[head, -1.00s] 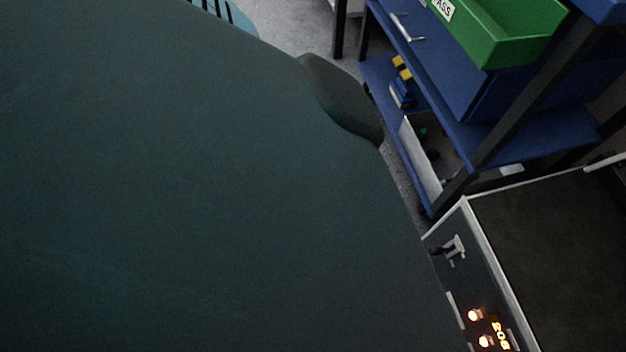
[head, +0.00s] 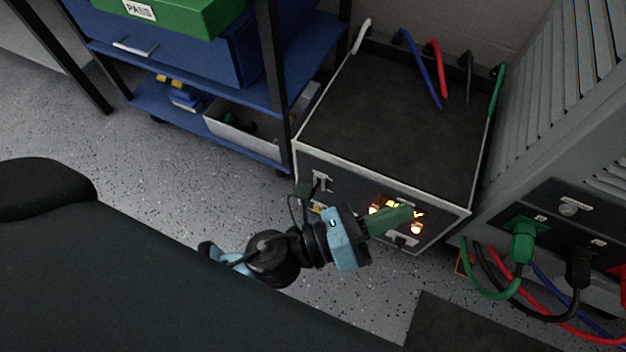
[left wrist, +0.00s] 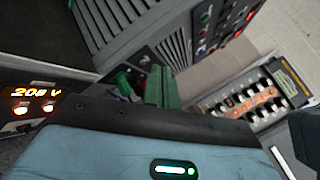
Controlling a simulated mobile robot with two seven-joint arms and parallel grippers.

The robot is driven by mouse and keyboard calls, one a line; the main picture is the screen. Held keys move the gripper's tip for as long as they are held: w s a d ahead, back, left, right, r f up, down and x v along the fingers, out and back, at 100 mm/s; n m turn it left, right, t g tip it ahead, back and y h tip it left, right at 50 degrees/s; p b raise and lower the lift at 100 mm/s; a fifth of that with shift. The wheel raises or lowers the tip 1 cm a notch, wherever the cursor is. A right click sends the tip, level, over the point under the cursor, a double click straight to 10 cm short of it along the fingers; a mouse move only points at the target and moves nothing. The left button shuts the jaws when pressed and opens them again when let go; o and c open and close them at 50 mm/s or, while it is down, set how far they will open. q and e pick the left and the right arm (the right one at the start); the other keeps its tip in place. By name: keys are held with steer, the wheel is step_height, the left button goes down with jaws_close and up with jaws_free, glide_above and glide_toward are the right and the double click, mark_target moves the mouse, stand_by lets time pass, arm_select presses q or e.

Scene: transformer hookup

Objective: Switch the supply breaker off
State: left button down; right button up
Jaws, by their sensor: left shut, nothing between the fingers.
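The supply box (head: 390,115) stands on the floor, with a dark top, pale edges and a dark front panel. A small lever switch (head: 320,183), which looks like the breaker, is at the left of that panel. Its on or off position is too small to tell. A lit display reads 208 V in the left wrist view (left wrist: 37,92), with two lit lamps below it. My left gripper (head: 408,216), with green fingers, is shut and empty in front of the display, right of the lever. The fingers also show in the left wrist view (left wrist: 160,85). My right gripper is out of view.
A grey finned cabinet (head: 555,110) with plugged green, black and red cables stands at right. Blue shelving (head: 190,110) is behind left. Leads rise behind the supply box. Speckled floor (head: 160,190) is open at left. A terminal panel (left wrist: 255,100) shows in the wrist view.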

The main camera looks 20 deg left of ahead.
arm_select(q)
steer(key=s+d+m+g+h, duration=0.3)
steer(key=d+m+g, duration=0.3)
steer(key=m+g, duration=0.8)
step_height(320, 180, down, 8)
steer(key=w+a+r+m+g+y, duration=0.1)
steer(key=w+a+m+g+y, duration=0.15)
steer(key=m+y, duration=0.8)
steer(key=w+a+m+t+y, duration=0.2)
steer(key=w+a+m+y, duration=0.2)
steer(key=a, duration=0.5)
steer(key=w+a+f+m+t+y, duration=0.1)
steer(key=w+a+m+y, duration=0.3)
steer(key=w+a+m, duration=0.3)
steer(key=w+a, duration=0.2)
steer(key=a, duration=0.1)
steer(key=shift+a+t, duration=0.25)
steer(key=shift+t, duration=0.1)
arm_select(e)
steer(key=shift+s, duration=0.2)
arm_select(q)
steer(key=shift+f, duration=0.15)
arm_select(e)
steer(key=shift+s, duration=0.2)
